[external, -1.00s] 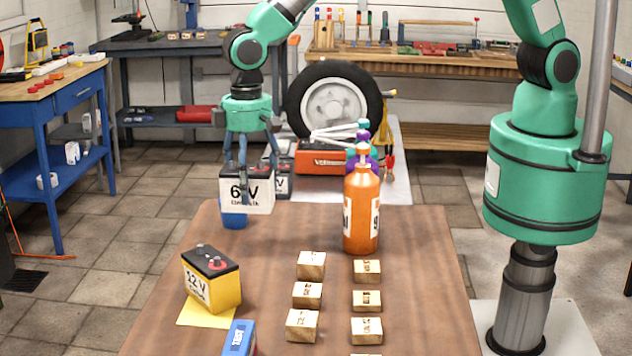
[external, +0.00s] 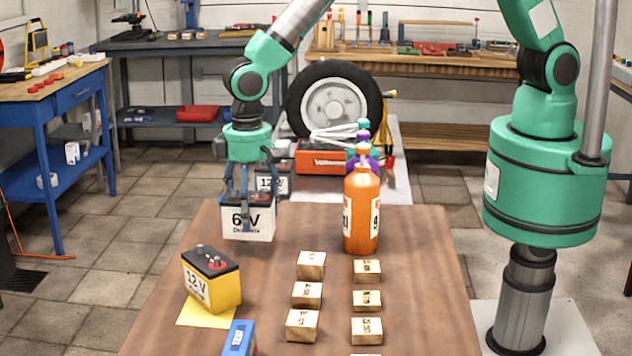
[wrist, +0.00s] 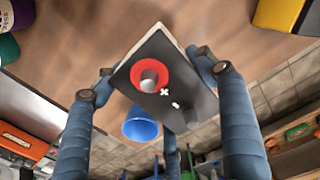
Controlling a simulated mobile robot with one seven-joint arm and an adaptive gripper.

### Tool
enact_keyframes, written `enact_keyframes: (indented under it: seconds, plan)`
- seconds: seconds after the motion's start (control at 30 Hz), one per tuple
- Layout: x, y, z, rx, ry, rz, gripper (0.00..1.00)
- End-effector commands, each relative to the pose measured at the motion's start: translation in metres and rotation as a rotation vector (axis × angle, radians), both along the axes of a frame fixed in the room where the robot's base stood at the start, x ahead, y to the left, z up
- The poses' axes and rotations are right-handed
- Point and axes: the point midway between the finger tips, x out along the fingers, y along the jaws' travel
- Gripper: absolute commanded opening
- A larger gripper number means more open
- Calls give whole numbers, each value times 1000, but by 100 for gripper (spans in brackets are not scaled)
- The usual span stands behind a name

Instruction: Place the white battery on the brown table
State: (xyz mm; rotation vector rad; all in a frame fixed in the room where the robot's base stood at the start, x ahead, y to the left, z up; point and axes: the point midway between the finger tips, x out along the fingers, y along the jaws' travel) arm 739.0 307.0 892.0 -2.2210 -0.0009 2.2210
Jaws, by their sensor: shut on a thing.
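The white battery (external: 248,227) has a black top and a "6 V" label. My gripper (external: 246,197) is shut on it from above, with the fingers around its sides. The battery looks upright over the far left part of the brown table (external: 230,318). I cannot tell whether its base touches the table. In the wrist view, the battery's black top (wrist: 178,97) with a red terminal ring fills the space between the fingers (wrist: 158,72).
A yellow 12 V battery (external: 212,282) on a yellow sheet, an orange bottle (external: 361,212) and several wooden blocks (external: 311,265) stand on the table. A blue cup (wrist: 141,128) is beside the held battery, hidden in the external view. Another 12 V battery (external: 268,183) is behind.

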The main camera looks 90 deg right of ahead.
Motion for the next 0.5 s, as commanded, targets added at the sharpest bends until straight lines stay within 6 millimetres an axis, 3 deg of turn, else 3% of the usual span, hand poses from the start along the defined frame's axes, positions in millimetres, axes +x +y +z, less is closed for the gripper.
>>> enact_keyframes:
  seconds: [0.27,0.5]
  plan:
    - [1,1,2,1,-3,0,13]
    - [1,0,-16,0,-1,0,13]
